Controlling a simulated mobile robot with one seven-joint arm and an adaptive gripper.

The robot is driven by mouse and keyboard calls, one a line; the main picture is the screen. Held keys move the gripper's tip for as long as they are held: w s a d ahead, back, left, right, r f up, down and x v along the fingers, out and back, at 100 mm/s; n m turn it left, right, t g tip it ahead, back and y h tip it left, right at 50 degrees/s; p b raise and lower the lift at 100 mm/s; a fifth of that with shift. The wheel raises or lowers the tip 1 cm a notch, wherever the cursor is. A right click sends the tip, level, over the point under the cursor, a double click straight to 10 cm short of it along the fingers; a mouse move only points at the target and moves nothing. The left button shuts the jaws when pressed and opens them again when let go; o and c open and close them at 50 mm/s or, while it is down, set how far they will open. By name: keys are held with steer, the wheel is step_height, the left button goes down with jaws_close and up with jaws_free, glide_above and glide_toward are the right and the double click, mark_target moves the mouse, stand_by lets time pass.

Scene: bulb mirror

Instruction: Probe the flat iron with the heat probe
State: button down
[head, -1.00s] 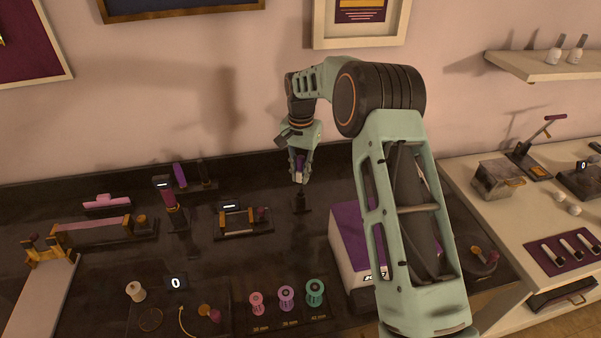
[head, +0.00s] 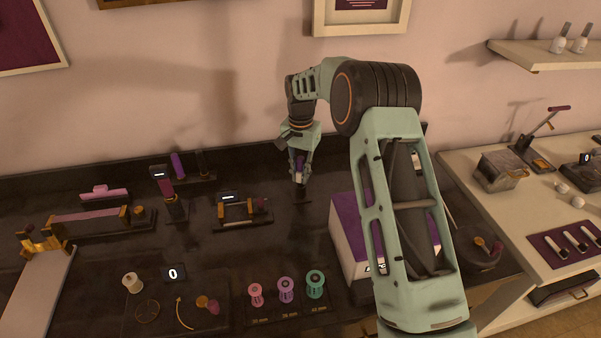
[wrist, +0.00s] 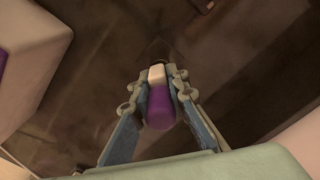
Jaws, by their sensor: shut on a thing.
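My gripper (head: 300,178) points down over the dark counter, near the back wall. It is shut on a small purple-and-white thing, which I take to be the heat probe; its purple body (wrist: 158,108) and white end sit between the fingers in the wrist view. I cannot tell for sure which device is the flat iron. A low device with a lit display (head: 236,209) lies left of my gripper, and a pink-topped device (head: 103,192) lies further left.
An upright purple-handled tool (head: 167,190) stands behind to the left. A white-and-purple box (head: 347,238) is close on the right, partly behind my arm. Several coloured spools (head: 286,290) stand in front. The counter between them is clear.

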mark_target(301, 158)
steer(key=c, duration=1.8)
jaws_free()
steer(key=shift+r, duration=0.1)
step_height(301, 158, up, 12)
steer(key=shift+f, duration=0.1)
steer(key=shift+d, duration=0.15)
